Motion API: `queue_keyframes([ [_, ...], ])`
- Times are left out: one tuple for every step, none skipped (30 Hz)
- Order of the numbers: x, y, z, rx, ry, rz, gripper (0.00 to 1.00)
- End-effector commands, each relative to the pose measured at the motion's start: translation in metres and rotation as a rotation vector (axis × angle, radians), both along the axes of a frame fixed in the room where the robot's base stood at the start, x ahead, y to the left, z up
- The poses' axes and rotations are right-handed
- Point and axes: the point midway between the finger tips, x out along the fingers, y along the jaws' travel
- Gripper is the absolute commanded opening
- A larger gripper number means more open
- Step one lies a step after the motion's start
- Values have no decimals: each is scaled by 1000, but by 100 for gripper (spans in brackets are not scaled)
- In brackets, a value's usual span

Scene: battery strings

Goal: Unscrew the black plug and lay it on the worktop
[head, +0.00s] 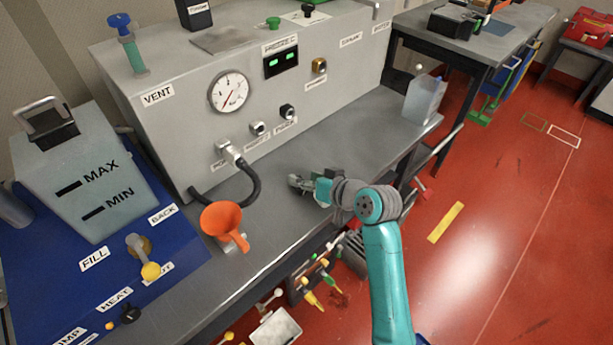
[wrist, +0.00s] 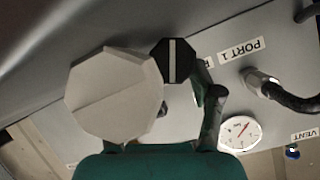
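The black plug (head: 287,111) sits in the right-hand port on the front of the grey panel. In the wrist view the black plug (wrist: 174,60) is an octagon with a pale stripe, beyond my fingers. My gripper (head: 300,183) is over the worktop (head: 372,138), in front of the panel and apart from the plug. In the wrist view one dark finger shows on the right. A large pale grey octagonal piece close to the camera covers the other finger. I cannot tell whether it is held or how wide the fingers stand.
A silver fitting (head: 257,128) is left of the plug. A black hose (head: 250,185) runs from the left port down to the worktop. An orange funnel (head: 222,220) stands at the front left. A translucent container (head: 424,100) stands at the right end. The worktop between is clear.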

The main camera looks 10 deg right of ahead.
Motion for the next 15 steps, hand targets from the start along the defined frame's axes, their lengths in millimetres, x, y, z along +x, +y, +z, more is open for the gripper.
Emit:
queue_keyframes([
  [0,0,0,0,1,0,66],
  [0,0,0,0,0,0,66],
  [0,0,0,0,-1,0,66],
  [0,0,1,0,-2,0,66],
  [0,0,1,0,-2,0,66],
  [0,0,1,0,-3,-1,66],
  [1,0,2,0,-3,-1,66],
  [0,0,1,0,-3,-1,66],
  [0,0,2,0,-4,-1,66],
  [0,-1,2,0,-4,-1,66],
  [0,-1,3,0,-4,-1,66],
  [-2,-2,3,1,-5,-1,66],
  [-3,-3,4,0,-5,-2,66],
  [-5,-5,6,0,-5,-2,66],
  [-9,-8,8,1,-7,-3,66],
])
